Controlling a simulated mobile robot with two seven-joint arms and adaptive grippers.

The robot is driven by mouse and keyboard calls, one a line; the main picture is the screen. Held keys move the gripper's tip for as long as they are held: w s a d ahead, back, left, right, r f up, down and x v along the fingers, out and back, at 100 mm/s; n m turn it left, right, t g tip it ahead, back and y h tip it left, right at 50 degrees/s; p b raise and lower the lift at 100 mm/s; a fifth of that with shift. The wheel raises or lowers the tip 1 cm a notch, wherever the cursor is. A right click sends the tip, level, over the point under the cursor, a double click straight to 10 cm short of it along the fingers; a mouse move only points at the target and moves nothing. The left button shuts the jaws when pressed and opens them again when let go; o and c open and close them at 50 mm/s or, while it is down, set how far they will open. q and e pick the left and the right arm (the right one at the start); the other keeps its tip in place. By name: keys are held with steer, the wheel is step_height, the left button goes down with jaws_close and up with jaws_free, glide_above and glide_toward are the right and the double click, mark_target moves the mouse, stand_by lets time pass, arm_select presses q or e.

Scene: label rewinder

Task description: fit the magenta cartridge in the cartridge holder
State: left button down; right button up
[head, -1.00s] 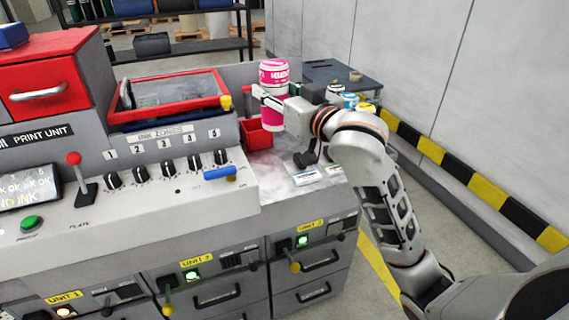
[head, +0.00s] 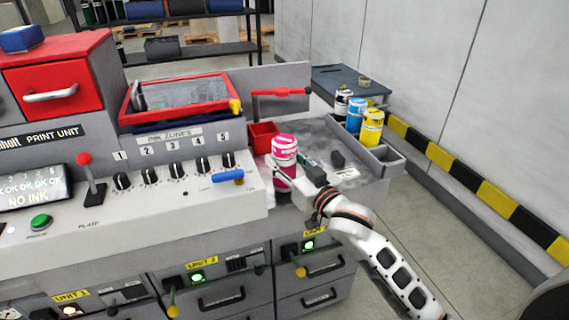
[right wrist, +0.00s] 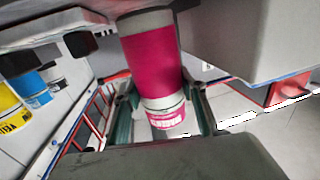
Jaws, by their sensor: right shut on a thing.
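The magenta cartridge (head: 284,150) has a white-and-pink labelled end and is roughly upright in the head view, at the front of the grey worktop right of the control panel. My right gripper (head: 279,173) is shut on it. In the right wrist view the magenta cartridge (right wrist: 151,62) sits between the fingers of my right gripper (right wrist: 163,112), its label band showing. The head view does not show clearly whether its lower end touches anything. I cannot tell for certain which part is the cartridge holder. My left gripper is not in view.
Black, blue (head: 356,114) and yellow (head: 372,127) cartridges stand at the worktop's right, near a small grey bin (head: 386,160). A red bin (head: 262,138) is behind the magenta cartridge. A red-handled bar (head: 281,92) is at the back. A blue lever (head: 226,176) is left.

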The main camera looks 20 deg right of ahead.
steer(key=shift+f, duration=0.55)
steer(key=shift+f, duration=0.15)
steer(key=o, duration=1.6)
